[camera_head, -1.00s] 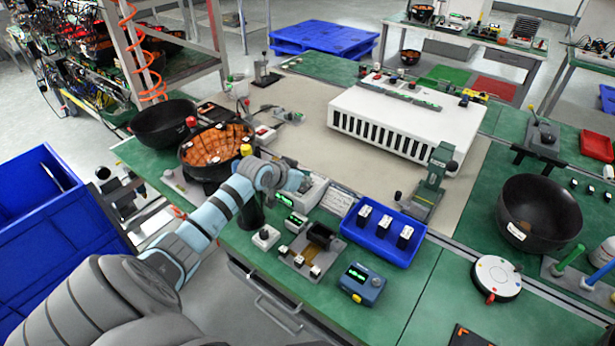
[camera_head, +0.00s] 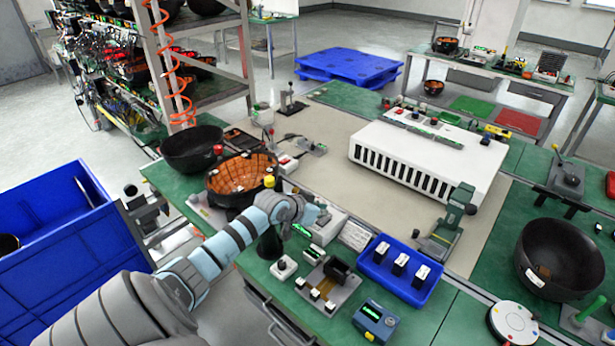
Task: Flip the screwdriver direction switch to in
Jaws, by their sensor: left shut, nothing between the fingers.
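My left arm comes in from the lower left, and its gripper (camera_head: 319,214) is at the near side of the beige mat. It is small in view, shut and empty, over or beside a light box (camera_head: 326,229) with a small green display. I cannot tell whether it touches that box. A dark upright cylinder (camera_head: 270,245) stands under the wrist, partly hidden by my arm. I cannot make out for sure which thing is the screwdriver, nor its direction switch. My right gripper is not in view.
A fixture (camera_head: 329,287) and a blue meter (camera_head: 375,320) stand at the near edge. An orange-lined bowl (camera_head: 240,176) is left, a white slotted box (camera_head: 430,158) behind. The beige mat (camera_head: 335,178) has free room.

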